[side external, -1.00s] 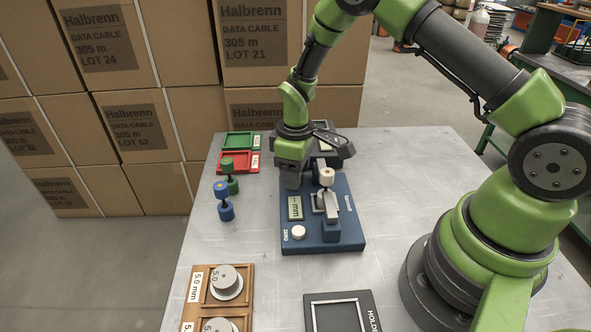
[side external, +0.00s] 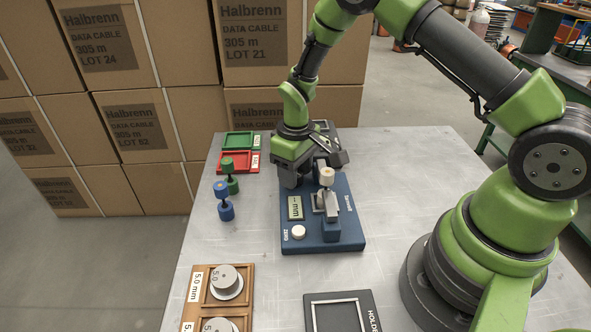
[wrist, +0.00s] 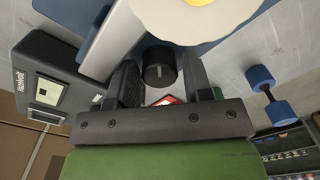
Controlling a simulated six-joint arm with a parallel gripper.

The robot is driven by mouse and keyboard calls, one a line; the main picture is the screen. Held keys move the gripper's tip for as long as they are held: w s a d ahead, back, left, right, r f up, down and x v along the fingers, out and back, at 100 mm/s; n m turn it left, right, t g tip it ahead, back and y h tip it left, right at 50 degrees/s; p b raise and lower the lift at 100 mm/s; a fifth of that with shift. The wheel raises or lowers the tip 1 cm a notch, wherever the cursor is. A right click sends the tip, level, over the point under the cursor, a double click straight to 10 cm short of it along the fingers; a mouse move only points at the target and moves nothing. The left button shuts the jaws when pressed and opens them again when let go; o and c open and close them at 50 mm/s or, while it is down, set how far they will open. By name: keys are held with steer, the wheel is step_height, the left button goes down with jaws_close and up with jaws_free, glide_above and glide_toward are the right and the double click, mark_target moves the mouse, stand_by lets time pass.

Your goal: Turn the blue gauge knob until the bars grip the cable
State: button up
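The blue gauge (side external: 295,240) stands on the table with a display (side external: 295,207) and a white button (side external: 298,232). I cannot make out the cable between the bars. A dark round knob (wrist: 160,66) with a pale mark is between the fingers of my gripper (wrist: 158,82). The fingers flank it, seemingly with slim gaps. In the side view my gripper (side external: 292,182) hides the knob at the gauge's far end.
Blue (side external: 224,200) and green (side external: 229,176) spools stand left of the gauge. Red (side external: 235,161) and green (side external: 238,140) trays lie behind. A wooden rack (side external: 248,290) and dark holder (side external: 367,312) are in front. A dark device (wrist: 55,85) is close behind my gripper.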

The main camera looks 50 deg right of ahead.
steer(key=shift+o, duration=0.4)
steer(key=shift+d, duration=0.1)
steer(key=n, duration=0.3)
step_height(320, 180, up, 9)
steer(key=shift+w+r, duration=0.1)
steer(key=s+a+r+m+t, duration=0.1)
steer(key=s+r+m+t, duration=0.1)
steer(key=s+r, duration=0.4)
steer(key=s+a+r+m+t+y, duration=0.1)
steer(key=s+a+r+m+t, duration=0.1)
steer(key=s+r, duration=0.5)
steer(key=shift+r+m+t, duration=0.5)
steer(key=shift+r+m, duration=0.2)
steer(key=shift+r, duration=1.9)
steer(key=shift+w, duration=0.15)
